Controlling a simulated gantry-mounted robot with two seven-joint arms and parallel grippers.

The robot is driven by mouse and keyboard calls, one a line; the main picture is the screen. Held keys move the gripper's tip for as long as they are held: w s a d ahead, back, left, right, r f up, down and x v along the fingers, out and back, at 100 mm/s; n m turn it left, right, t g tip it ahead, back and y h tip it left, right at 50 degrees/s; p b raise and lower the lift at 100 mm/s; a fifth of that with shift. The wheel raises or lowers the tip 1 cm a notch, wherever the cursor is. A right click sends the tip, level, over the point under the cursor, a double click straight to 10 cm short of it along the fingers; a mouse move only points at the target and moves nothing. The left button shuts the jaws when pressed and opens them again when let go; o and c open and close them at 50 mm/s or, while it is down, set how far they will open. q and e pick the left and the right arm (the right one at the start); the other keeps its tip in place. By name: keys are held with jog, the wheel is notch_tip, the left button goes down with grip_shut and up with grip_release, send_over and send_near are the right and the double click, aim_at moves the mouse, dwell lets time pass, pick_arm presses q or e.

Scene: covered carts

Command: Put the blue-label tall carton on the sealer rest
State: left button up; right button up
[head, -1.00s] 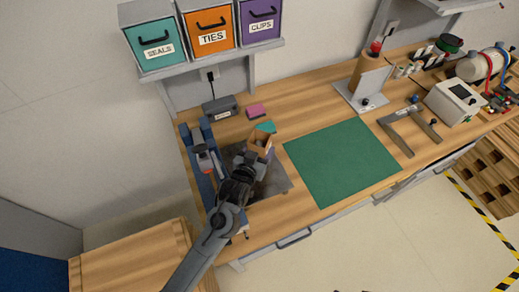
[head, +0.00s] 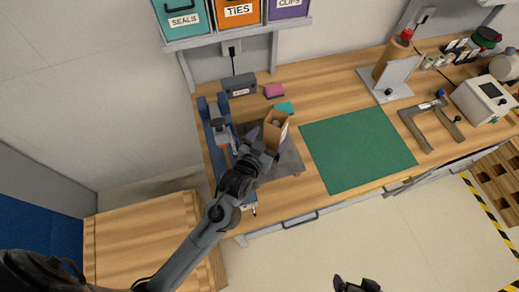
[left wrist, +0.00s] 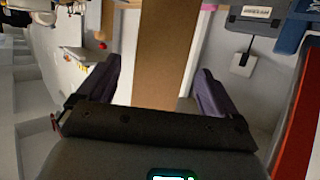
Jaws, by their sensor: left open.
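A tall brown carton (head: 277,130) with an open top stands at the back of a dark grey plate (head: 291,161) on the bench. A small pale label patch shows on its right side; no blue label can be made out. My left gripper (head: 267,140) is open at the carton. In the left wrist view, the carton (left wrist: 160,60) stands between the two purple fingers (left wrist: 156,90), with a gap on each side. The blue sealer-like frame (head: 211,130) with a grey head is left of the plate. A dark tip at the bottom edge (head: 356,285) may be my right gripper; its jaws are unclear.
A green mat (head: 358,150) lies right of the plate and is clear. A teal piece (head: 284,108), a pink block (head: 274,90) and a grey box (head: 238,86) are behind the carton. A shelf with bins (head: 238,37) overhangs the back.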

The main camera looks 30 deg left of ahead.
pick_arm(q)
jog(key=s+f+g, duration=0.1)
jog(key=s+g, duration=0.1)
jog(key=s, duration=0.3)
jog(key=s+a+f+m+g, duration=0.1)
jog(key=s+f+g, duration=0.1)
jog(key=s, duration=0.3)
jog(key=s+f+g+h, duration=0.1)
jog(key=s+g, duration=0.1)
jog(key=s, duration=0.3)
jog(key=shift+s+a+f, duration=0.2)
jog(key=shift+a+f, duration=0.05)
jog(key=s+a+f+g, duration=0.1)
jog(key=s+g, duration=0.1)
jog(key=s, duration=0.3)
jog(key=s+a+f+m+g, duration=0.1)
jog(key=s+a+g, duration=0.1)
jog(key=s+g, duration=0.1)
jog(key=shift+s+a+y, duration=0.15)
jog(key=shift+s+y, duration=0.25)
jog(key=shift+s, duration=0.45)
notch_tip(320, 180, up, 19)
jog(key=p, duration=1.9)
